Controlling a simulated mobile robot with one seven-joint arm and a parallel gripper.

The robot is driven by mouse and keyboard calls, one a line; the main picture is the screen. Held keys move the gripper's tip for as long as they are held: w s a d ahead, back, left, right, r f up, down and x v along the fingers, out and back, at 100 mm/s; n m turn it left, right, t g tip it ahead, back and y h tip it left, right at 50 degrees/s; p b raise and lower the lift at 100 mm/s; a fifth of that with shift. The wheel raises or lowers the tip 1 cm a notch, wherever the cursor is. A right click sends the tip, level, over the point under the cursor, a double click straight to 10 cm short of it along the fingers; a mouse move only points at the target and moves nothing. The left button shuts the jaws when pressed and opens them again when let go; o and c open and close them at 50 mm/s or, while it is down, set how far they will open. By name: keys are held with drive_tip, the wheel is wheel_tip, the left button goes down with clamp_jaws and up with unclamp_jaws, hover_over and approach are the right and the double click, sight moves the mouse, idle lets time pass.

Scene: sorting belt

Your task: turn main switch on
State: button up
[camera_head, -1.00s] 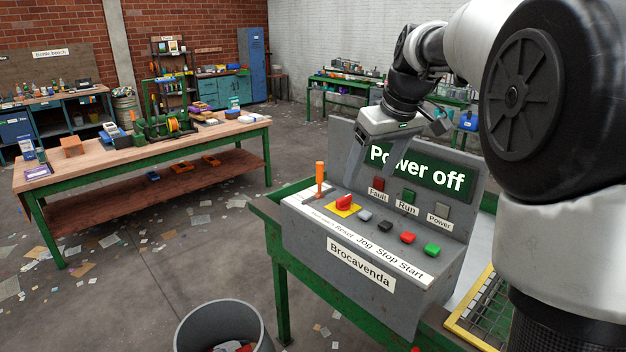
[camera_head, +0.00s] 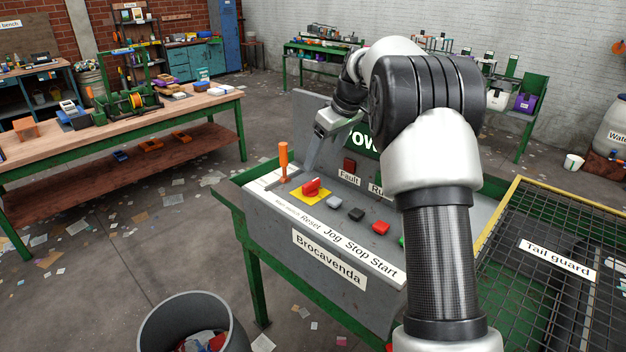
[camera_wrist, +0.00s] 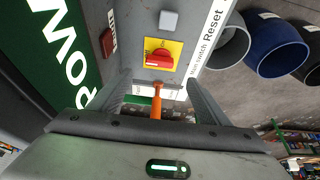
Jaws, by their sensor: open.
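The main switch (camera_head: 311,187) is a red rotary knob on a yellow plate at the left of the grey console's sloped top. It also shows in the wrist view (camera_wrist: 159,57), upper middle, beyond my fingertips. An orange-handled lever (camera_head: 284,160) stands upright left of the switch; in the wrist view (camera_wrist: 157,102) it appears between my fingers. My gripper (camera_head: 309,160) is open, pointing down over the console's left part, behind the switch and right of the lever. The fingers (camera_wrist: 158,82) hold nothing. The green display (camera_head: 363,139) is mostly hidden by my arm.
Reset (camera_head: 333,202), jog (camera_head: 356,214) and stop (camera_head: 380,228) buttons sit right of the switch. A fault lamp (camera_head: 349,165) is on the upright panel. A mesh tail guard (camera_head: 520,225) lies right, a grey bin (camera_head: 195,325) in front and a workbench (camera_head: 110,130) at left.

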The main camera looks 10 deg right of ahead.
sight(312, 182)
drive_tip(key=x, duration=1)
drive_tip(key=shift+w+f+p, duration=0.1)
drive_tip(key=shift+f+p, duration=0.2)
drive_tip(key=shift+p, duration=0.1)
drive_tip(key=c, duration=1.1)
drive_tip(key=shift+o, duration=0.2)
